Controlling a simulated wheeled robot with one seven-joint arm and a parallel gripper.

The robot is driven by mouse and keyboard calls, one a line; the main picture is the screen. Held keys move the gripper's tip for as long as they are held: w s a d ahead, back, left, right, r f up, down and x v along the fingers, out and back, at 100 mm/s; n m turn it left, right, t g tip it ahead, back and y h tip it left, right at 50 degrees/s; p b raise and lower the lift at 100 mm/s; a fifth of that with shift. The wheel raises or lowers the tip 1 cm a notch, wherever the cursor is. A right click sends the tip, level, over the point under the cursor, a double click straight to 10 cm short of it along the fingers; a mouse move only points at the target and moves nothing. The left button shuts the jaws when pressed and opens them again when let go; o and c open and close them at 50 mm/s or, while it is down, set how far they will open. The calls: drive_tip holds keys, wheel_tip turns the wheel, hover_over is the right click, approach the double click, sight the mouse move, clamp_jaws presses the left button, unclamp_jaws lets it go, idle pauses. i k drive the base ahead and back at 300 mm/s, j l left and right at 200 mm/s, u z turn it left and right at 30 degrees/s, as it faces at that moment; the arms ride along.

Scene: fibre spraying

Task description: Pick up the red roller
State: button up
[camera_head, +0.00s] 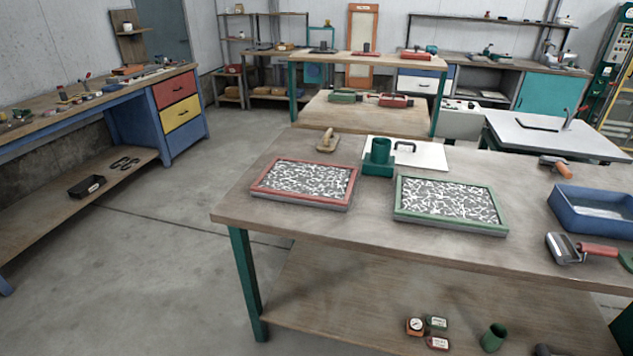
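A roller with a red handle (598,250) and a grey metal head (563,248) lies near the front right of the wooden table (330,225). Its handle points right. A green piece (627,261) lies just past the handle's end, cut off by the picture's edge; I cannot tell whether they touch. My gripper is not in view.
A blue tray (590,215) stands just behind the roller. An orange-handled tool (556,166) lies farther back. A red-framed panel (303,183), a green-framed panel (452,203) and a green holder (379,158) stand to the left. Open floor (150,250) lies left of the table.

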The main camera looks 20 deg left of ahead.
sight(583, 248)
drive_tip(key=i+l+z, duration=0.25)
drive_tip(key=z, duration=0.15)
drive_tip(key=i+l+z, duration=0.1)
drive_tip(key=i+z, duration=0.65)
